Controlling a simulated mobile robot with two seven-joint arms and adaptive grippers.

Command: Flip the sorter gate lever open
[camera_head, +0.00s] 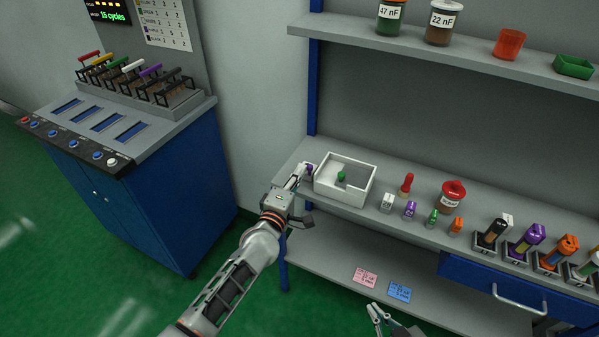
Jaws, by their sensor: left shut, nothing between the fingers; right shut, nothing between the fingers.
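My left gripper (301,172) is shut, its tips at the left end of the white open-topped box (351,196) on the workbench. A small purple-and-white piece (309,169) sits right at the tips; I cannot tell whether they touch or whether it is the gate lever. A small green piece (341,176) shows inside the box. A row of colored handles (133,66) stands on the blue cabinet (180,185) at the left, away from both grippers. My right gripper (378,317) is shut and empty at the bottom edge, in front of the lower shelf.
Pink (366,277) and blue cards (399,292) lie on the lower shelf. Jars (442,22) stand on the upper shelf. Green floor is clear between cabinet and bench.

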